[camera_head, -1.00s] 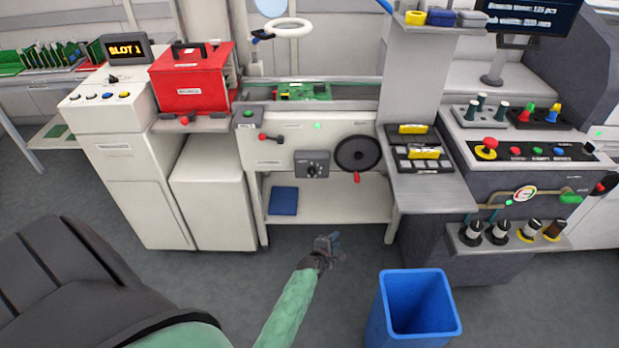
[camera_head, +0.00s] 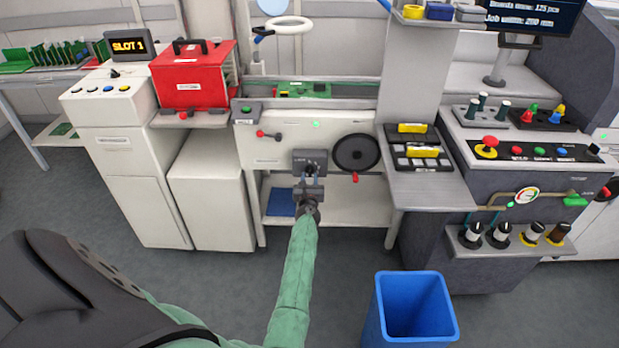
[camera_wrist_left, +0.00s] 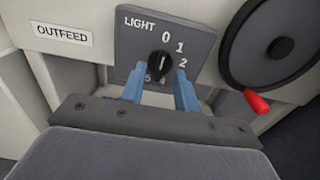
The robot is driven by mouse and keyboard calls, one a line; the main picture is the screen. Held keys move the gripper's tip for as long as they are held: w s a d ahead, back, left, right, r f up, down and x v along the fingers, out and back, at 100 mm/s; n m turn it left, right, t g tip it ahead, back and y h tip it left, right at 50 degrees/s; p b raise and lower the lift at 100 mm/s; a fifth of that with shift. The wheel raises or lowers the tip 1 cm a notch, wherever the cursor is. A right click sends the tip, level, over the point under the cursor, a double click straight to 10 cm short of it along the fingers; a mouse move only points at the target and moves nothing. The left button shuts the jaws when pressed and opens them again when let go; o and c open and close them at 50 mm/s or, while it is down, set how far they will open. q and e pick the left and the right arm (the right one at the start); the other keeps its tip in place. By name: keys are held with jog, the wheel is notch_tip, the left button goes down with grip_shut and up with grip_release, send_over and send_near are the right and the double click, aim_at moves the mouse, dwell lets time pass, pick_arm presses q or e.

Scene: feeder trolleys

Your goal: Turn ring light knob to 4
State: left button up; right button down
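The ring light knob (camera_wrist_left: 160,64) is a small black knob on a dark grey panel marked LIGHT (camera_wrist_left: 182,29). Its numbers 0, 1, 2, 4 and 5 show in the left wrist view; the 3 is not visible. A pale mark on the knob runs roughly up and down; its exact setting is hard to tell. My left gripper (camera_wrist_left: 158,80) is open, with its blue fingers either side of the knob's lower part and gaps beside it. In the head view the left gripper (camera_head: 312,174) covers the panel's (camera_head: 309,156) lower part. My right gripper is out of view.
A black handwheel (camera_head: 356,153) with a red handle (camera_head: 355,178) is just right of the panel. A red-knobbed lever (camera_head: 268,134) is to its left. The white ring light (camera_head: 291,25) hangs above. A blue bin (camera_head: 415,305) stands on the floor at front right.

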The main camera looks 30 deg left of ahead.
pick_arm(q)
jog(key=shift+x, duration=1)
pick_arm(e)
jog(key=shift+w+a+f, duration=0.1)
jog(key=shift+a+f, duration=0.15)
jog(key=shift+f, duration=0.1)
pick_arm(q)
grip_shut()
